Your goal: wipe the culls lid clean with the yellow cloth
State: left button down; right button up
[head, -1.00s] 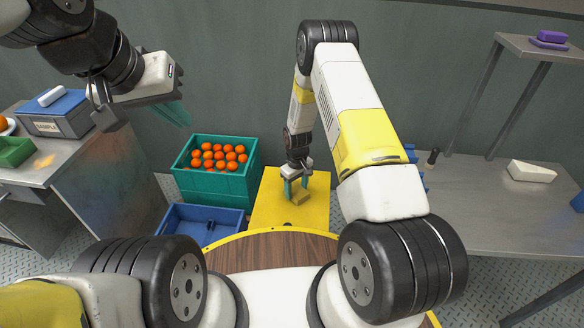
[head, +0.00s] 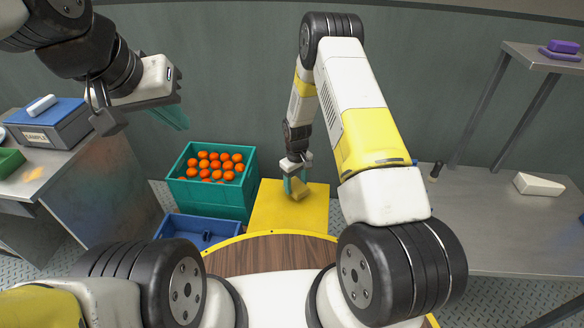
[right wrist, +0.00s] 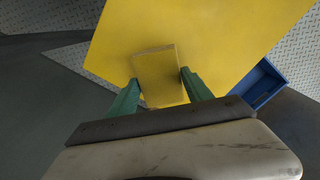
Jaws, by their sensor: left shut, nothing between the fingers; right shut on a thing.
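The yellow lid (head: 265,213), which I take for the culls lid, is a flat yellow panel low in the middle of the head view. It also fills much of the right wrist view (right wrist: 215,40). My right gripper (head: 294,187) has teal fingers shut on the folded mustard-yellow cloth (right wrist: 160,75). The cloth (head: 299,190) is over the lid's far part; whether it touches the lid is unclear. No clear dirt shows on the lid. My left gripper (head: 172,117) is shut and empty, raised at the upper left, far from the lid.
A green crate of oranges (head: 213,190) stands directly left of the lid, with a blue tray (head: 200,230) in front of it. A metal table (head: 85,190) with a grey-blue box (head: 50,125) is at left. A metal bench (head: 495,225) is at right.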

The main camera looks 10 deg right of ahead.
jog(key=shift+r, duration=2.55)
jog(key=shift+d+r, duration=0.1)
